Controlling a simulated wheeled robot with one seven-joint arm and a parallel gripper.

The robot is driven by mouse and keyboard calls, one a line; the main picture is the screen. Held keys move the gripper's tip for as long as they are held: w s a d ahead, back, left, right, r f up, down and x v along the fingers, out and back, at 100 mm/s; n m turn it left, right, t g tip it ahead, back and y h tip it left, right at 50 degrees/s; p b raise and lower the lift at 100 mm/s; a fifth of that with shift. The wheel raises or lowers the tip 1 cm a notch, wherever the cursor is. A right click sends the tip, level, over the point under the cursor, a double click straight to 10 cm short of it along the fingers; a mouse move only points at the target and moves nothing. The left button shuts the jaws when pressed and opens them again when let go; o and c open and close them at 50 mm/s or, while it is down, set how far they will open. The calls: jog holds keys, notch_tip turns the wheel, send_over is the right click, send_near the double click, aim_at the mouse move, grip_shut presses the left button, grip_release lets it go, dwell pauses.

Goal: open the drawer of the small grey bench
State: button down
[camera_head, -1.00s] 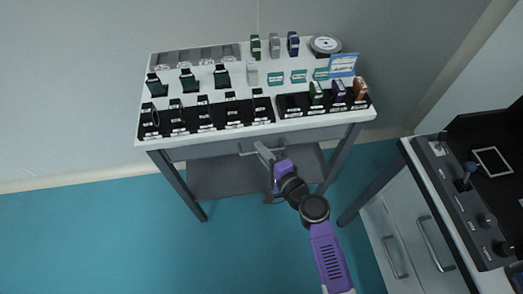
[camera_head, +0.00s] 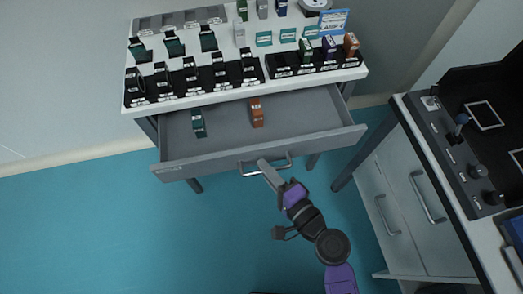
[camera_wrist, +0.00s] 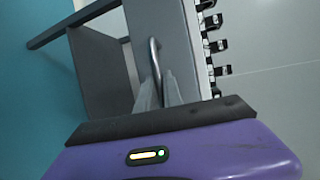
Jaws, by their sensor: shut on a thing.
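The small grey bench (camera_head: 245,90) has a white top and stands against the wall. Its grey drawer (camera_head: 300,121) is pulled well out toward me in the head view. Inside the drawer lie a dark teal item (camera_head: 198,122) and an orange-brown item (camera_head: 256,112), apart from each other. The drawer's bar handle (camera_head: 248,174) is on the front panel.
The bench top holds black racks (camera_head: 195,80) with several small devices, a blue-and-white sign (camera_head: 333,21) and small teal labelled cards. At right stands a cabinet (camera_head: 385,190) with handles and a dark control panel (camera_head: 470,150). The teal floor (camera_head: 110,240) is clear at lower left.

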jog(key=shift+s+d, duration=0.25)
jog(key=shift+s, duration=0.5)
jog(key=shift+s+d, duration=0.2)
jog(key=shift+s, duration=0.5)
jog(key=c, duration=1.5)
grip_release()
jog(key=b+v, duration=0.1)
jog(key=v, duration=0.6)
jog(key=shift+s+d+b, duration=0.25)
jog(key=shift+b, duration=0.05)
